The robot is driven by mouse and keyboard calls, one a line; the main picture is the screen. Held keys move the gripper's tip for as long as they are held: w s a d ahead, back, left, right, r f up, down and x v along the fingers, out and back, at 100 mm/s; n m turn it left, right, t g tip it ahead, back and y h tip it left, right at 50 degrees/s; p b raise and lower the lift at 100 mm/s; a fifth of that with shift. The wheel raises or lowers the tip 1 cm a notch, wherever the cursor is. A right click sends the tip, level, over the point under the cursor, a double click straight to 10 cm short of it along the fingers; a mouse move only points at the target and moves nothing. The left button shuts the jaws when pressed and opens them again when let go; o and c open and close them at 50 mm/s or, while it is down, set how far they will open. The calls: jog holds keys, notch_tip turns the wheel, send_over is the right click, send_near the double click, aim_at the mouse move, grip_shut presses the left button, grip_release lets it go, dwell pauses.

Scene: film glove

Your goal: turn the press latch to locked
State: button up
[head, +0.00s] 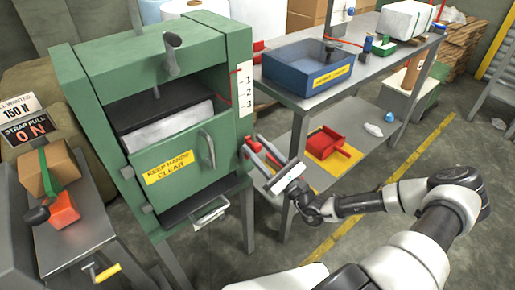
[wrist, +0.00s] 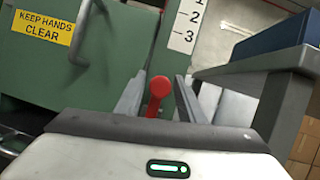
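The green press (head: 180,110) stands left of centre in the head view. Its front door (head: 185,150) carries a yellow "KEEP HANDS CLEAR" label and a handle. The latch (head: 246,151) is a small red part low on the press's right side, partly hidden by my fingers. In the wrist view the red latch (wrist: 159,92) shows a round knob with a short stem below it. My gripper (head: 255,144) is open beside the press. In the wrist view my gripper's fingers (wrist: 159,86) lie either side of the latch, with visible gaps. I cannot tell whether the latch is locked.
A metal table (head: 310,101) with a blue bin (head: 290,78) stands right of the press. Its lower shelf holds a red tray (head: 325,143). A scale strip (head: 244,90) marked 1, 2, 3 is above the latch. The floor at right is fairly clear.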

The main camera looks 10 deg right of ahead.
grip_shut()
